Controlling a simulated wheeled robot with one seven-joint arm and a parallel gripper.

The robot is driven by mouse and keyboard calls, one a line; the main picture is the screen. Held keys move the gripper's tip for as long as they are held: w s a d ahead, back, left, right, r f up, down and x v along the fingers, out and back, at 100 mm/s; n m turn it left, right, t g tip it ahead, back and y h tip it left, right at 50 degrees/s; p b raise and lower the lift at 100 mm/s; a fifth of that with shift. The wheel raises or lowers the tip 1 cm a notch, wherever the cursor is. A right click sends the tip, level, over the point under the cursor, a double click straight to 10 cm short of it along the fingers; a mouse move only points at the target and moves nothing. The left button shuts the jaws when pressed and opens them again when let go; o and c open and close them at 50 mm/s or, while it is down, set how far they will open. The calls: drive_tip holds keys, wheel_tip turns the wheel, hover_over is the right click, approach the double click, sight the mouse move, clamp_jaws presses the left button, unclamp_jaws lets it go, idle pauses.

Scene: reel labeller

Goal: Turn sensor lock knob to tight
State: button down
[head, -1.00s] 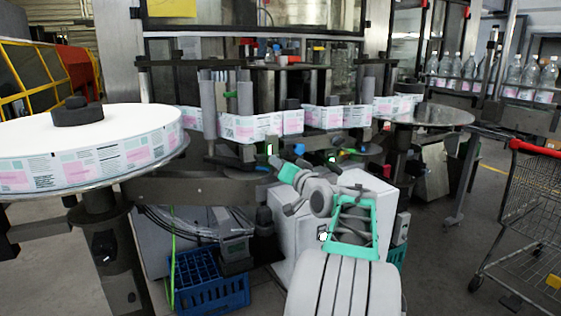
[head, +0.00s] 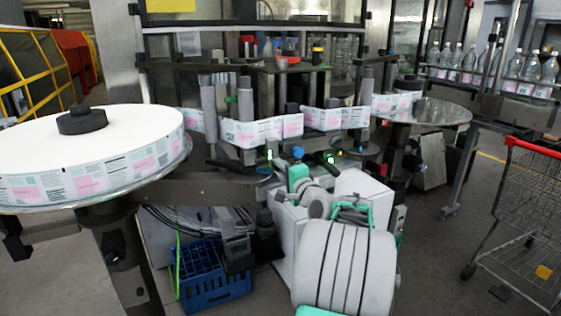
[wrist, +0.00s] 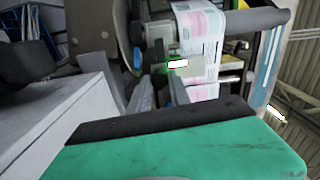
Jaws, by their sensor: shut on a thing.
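The label sensor (head: 270,155) with a small lit green display sits at the front of the labeller, beside the label web. In the wrist view its bright display (wrist: 178,64) is just beyond my fingertips. My gripper (wrist: 160,78) has its two grey fingers close together, shut on a small dark part at the sensor, which I take to be the sensor lock knob (wrist: 160,69). The fingers hide most of the knob, and its turn position cannot be read. In the head view my gripper (head: 290,165) reaches the sensor area, with its fingertips hard to make out.
A large label reel (head: 95,165) stands at left. The label web (head: 262,131) runs behind the sensor. A second sensor (head: 330,158) is close by on the right. A white cabinet (wrist: 68,120) lies close on the left. A blue crate (head: 212,280) and shopping cart (head: 530,210) stand on the floor.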

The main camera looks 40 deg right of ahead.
drive_tip(key=shift+m+p, duration=7.6)
drive_tip(key=shift+p, duration=0.15)
drive_tip(key=c, duration=1.2)
unclamp_jaws()
